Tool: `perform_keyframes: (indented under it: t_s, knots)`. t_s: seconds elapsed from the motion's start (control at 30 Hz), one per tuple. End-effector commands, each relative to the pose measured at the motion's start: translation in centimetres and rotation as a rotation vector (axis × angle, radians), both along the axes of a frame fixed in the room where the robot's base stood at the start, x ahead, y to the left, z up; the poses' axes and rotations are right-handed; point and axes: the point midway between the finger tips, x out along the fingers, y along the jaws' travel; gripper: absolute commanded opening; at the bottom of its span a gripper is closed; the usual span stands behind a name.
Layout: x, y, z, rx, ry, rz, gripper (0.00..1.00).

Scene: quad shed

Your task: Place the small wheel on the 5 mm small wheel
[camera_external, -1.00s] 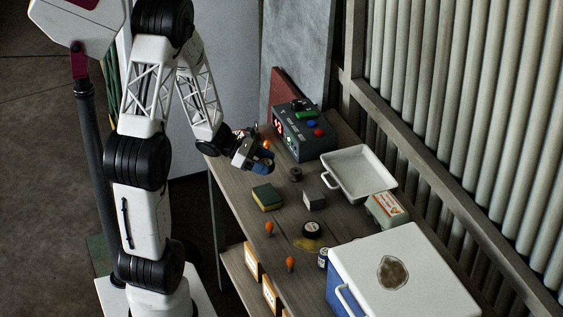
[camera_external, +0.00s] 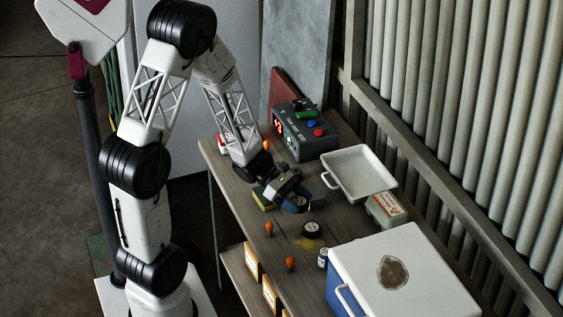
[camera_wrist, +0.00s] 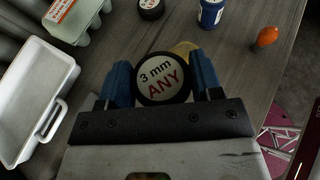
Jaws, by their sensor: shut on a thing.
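My gripper (camera_external: 295,202) is over the middle of the table, between the sponge and a dark disc. In the wrist view its two blue fingers (camera_wrist: 160,75) are shut on a dark-rimmed small wheel (camera_wrist: 163,80), whose white face reads "3 mm ANY". On the table in the external view, a black disc with a pale label (camera_external: 312,230) lies beside a yellow patch, just beyond my gripper toward the cooler; its lettering is unreadable. Another dark disc with a white face (camera_wrist: 151,8) is at the top of the wrist view, its label unreadable. I cannot tell which is the 5 mm wheel.
A white tray (camera_external: 369,187), a carton (camera_external: 386,209) and a large cooler (camera_external: 420,250) line the right side. A blue jar (camera_wrist: 212,12) and an orange piece (camera_wrist: 267,36) stand nearby. A yellow-green sponge (camera_external: 262,200) is partly hidden by my gripper.

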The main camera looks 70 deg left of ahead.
Motion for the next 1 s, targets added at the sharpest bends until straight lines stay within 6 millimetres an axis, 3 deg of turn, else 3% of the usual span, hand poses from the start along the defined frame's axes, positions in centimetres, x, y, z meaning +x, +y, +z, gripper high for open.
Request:
perform_keyframes:
  t_s: [0.6, 0.8, 1.0]
  knots:
    - [-2.0, -11.3, -0.5, -0.001, 0.0, -0.22, 0.35]
    - [-2.6, -13.4, -0.5, -0.001, 0.0, -0.263, 0.35]
    - [-2.9, -14.2, -0.6, -0.001, 0.0, -0.28, 0.35]
